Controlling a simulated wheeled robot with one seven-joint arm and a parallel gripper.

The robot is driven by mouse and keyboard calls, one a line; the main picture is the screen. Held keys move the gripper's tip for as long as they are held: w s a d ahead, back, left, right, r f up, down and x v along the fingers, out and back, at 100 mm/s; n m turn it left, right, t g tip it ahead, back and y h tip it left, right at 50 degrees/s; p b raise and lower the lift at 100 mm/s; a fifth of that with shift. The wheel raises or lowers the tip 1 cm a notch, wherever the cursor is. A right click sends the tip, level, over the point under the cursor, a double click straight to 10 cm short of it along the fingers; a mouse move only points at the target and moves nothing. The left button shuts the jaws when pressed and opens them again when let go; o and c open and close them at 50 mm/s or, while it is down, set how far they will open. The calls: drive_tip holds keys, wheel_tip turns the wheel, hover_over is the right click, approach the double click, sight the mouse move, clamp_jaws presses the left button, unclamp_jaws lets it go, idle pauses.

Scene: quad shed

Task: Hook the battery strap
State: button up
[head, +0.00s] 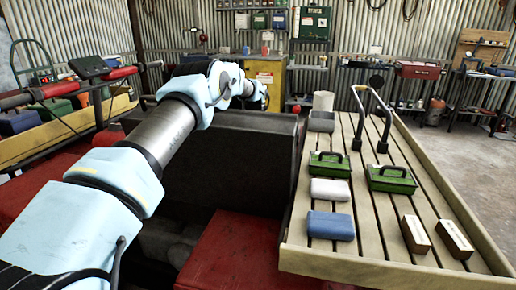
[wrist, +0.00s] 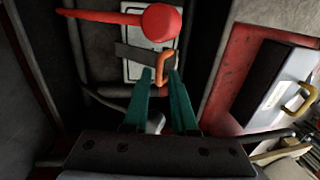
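In the wrist view, an orange hook (wrist: 166,66) sits at the end of a dark grey strap (wrist: 134,56). The strap lies across a pale battery-like box (wrist: 138,38) in a dark recess. My gripper (wrist: 161,76) has two teal fingers spread apart, with the hook's lower end at the gap between their tips. I cannot tell whether either finger touches the hook. In the head view, my arm reaches forward over a black seat, and the fingers, strap and hook are hidden.
A red rounded part on a stem (wrist: 160,22) lies just above the hook. Dark tubes and a red panel (wrist: 232,70) flank the recess. In the head view, a slatted rack (head: 370,225) holding cases and boxes stands right of the black seat (head: 235,160).

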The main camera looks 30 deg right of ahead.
wheel_tip(320, 180, up, 11)
drive_tip(key=s+a+b, duration=0.1)
drive_tip(key=b, duration=0.1)
drive_tip(key=shift+s+a+f+b, duration=0.15)
drive_tip(key=shift+s+f+b, duration=0.1)
drive_tip(key=shift+b, duration=0.1)
drive_tip(key=shift+c, duration=1.4)
drive_tip(key=shift+n, duration=0.6)
clamp_jaws()
drive_tip(key=s+a+f+n+t+h, duration=0.2)
drive_tip(key=s+a+n+t+h, duration=0.1)
drive_tip(key=n, duration=1.4)
drive_tip(key=p+x, duration=0.2)
drive_tip(key=x, duration=0.8)
drive_tip(key=shift+s+f+p, duration=0.1)
drive_tip(key=shift+f+p, duration=0.1)
drive_tip(key=shift+p, duration=0.2)
